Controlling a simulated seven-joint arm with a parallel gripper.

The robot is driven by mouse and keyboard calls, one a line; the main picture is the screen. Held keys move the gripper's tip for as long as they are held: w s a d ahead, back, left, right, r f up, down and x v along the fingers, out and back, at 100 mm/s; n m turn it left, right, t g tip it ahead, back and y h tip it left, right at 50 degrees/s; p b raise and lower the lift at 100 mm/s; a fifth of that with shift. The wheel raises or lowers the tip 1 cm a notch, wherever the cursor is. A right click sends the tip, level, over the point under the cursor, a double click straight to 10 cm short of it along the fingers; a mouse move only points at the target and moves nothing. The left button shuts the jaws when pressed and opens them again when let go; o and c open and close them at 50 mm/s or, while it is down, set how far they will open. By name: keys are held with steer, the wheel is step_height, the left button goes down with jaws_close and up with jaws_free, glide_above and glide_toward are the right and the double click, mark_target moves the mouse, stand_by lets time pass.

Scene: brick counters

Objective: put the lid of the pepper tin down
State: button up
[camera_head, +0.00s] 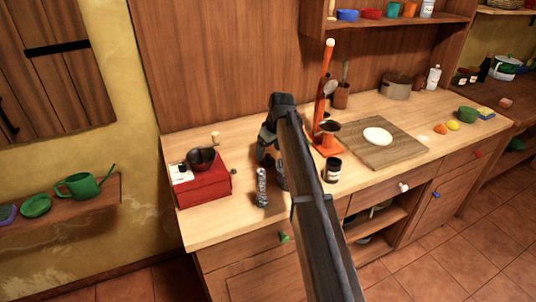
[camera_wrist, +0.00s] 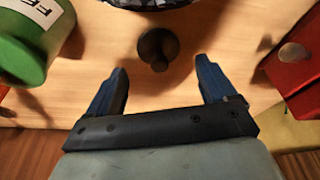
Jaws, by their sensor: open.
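My gripper (camera_head: 266,160) is low over the counter, right of the red box. In the wrist view its two blue fingers (camera_wrist: 160,78) are wide apart with nothing between them. A small dark round piece with a knob, apparently the lid (camera_wrist: 157,48), is on the counter just beyond the fingertips, touching neither. A green tin (camera_wrist: 22,45) with a white label stands at the upper left of the wrist view; only part of its lettering shows, so I cannot confirm it is the pepper tin. I cannot make out the lid or green tin in the head view.
The red box (camera_head: 204,187) is at left and a labelled dark jar (camera_head: 332,172) at right. An orange stand (camera_head: 326,110) and cutting board (camera_head: 372,155) lie farther right. Bare counter lies in front of the red box.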

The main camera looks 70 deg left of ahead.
steer(key=v, duration=0.9)
steer(key=shift+d, duration=0.1)
